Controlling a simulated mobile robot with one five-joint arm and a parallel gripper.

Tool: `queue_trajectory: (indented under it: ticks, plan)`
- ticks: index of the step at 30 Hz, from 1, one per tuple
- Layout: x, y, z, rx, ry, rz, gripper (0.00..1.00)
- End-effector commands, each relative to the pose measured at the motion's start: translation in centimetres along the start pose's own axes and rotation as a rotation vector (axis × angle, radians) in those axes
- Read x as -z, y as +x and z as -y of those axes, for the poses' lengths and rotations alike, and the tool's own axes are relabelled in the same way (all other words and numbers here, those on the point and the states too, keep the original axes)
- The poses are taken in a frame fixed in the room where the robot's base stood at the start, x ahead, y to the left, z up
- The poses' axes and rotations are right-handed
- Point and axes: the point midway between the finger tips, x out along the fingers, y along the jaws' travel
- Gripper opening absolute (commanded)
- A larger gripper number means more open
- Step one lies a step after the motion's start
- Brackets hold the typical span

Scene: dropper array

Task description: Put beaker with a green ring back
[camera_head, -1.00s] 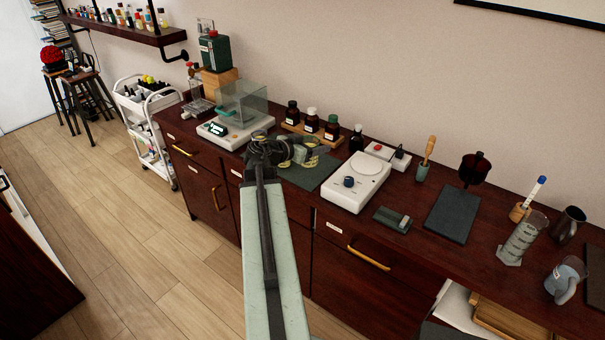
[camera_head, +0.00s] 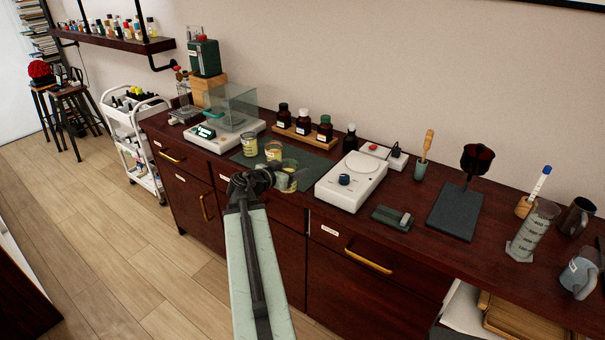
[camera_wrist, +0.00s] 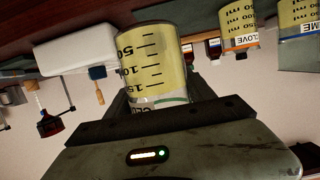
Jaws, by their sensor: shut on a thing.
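My gripper (camera_head: 277,174) is shut on a clear beaker (camera_head: 291,178) with pale yellow contents. In the wrist view, the held beaker (camera_wrist: 157,60) shows black volume marks and a green ring near the jaws; its label is mostly hidden. In the head view it is near the front edge of a dark mat (camera_head: 308,162); I cannot tell whether it touches anything. Two similar beakers stand on the mat behind it: one at the left (camera_head: 249,145) and one in the middle (camera_head: 273,151). In the wrist view one beaker (camera_wrist: 239,28) has an orange band and reads CLOVE.
A balance with a glass box (camera_head: 225,128) stands left of the mat. A white stirrer (camera_head: 350,181) stands close on the right. A wooden rack (camera_head: 298,137) with dark bottles is behind. The dark wooden bench's front edge runs below my gripper.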

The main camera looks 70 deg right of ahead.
Motion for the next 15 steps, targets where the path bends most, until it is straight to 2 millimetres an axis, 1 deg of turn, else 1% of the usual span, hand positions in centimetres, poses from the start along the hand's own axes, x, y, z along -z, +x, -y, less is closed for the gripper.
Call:
queue_trajectory:
  ticks: [1,5,12,15]
  plan:
    - [0.2,1.0,0.5,-0.001,0.0,0.0,0.0]
    - [0.7,3.6,1.4,-0.002,0.0,0.0,0.0]
    - [1.9,9.5,3.3,-0.002,0.0,-0.001,0.0]
    - [2.3,11.6,4.1,-0.002,-0.001,0.0,0.0]
